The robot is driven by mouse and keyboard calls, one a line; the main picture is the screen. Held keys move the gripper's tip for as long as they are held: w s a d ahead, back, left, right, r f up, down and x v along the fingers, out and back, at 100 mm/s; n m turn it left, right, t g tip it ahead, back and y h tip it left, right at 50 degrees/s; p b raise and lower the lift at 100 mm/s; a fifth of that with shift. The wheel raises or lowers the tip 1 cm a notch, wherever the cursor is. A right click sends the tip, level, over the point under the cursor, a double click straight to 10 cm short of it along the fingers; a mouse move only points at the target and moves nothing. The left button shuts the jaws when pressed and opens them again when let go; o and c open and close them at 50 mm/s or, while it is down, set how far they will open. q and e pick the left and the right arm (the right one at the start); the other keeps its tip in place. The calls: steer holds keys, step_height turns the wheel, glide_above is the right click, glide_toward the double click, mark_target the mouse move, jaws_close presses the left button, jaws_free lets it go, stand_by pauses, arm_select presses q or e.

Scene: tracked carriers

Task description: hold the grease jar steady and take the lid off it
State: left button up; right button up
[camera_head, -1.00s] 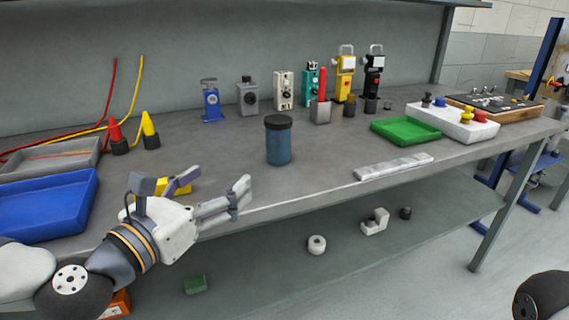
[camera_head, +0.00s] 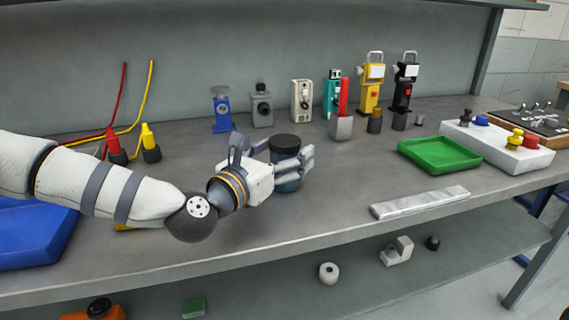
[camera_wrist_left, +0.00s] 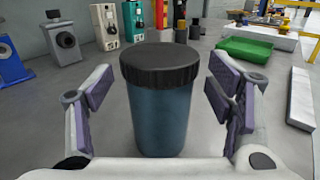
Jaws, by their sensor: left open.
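The grease jar (camera_head: 287,183) is a blue cylinder with a black lid (camera_head: 284,142) on top, standing upright on the workbench. In the left wrist view the jar body (camera_wrist_left: 157,120) and lid (camera_wrist_left: 160,66) stand between my open fingers. My left gripper (camera_head: 283,160) is around the jar, one finger on each side. In the left wrist view a gap shows between each finger pad and the jar, so the left gripper (camera_wrist_left: 160,105) is open and not touching it. The fingers partly hide the jar in the head view. My right gripper is not in view.
A green tray (camera_head: 440,154) and a pale flat bar (camera_head: 420,201) lie right of the jar. Several small devices stand along the back, including a blue one (camera_head: 221,112). A blue tray (camera_head: 40,240) is at the left. The bench's front edge is close below the jar.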

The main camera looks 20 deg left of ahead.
mark_target(285, 140)
arm_select(q)
steer(key=shift+w+d+f, duration=0.1)
steer(key=shift+w, duration=0.25)
steer(key=c, duration=1.6)
steer(key=shift+o, duration=0.2)
step_height(285, 140, up, 4)
steer(key=shift+f+p, duration=0.25)
steer(key=shift+p, duration=0.05)
steer(key=s+d+r+p, duration=0.1)
steer(key=s+d+r, duration=0.8)
steer(key=s, duration=0.1)
steer(key=shift+s+r+p, duration=0.35)
steer(key=shift+s, duration=0.05)
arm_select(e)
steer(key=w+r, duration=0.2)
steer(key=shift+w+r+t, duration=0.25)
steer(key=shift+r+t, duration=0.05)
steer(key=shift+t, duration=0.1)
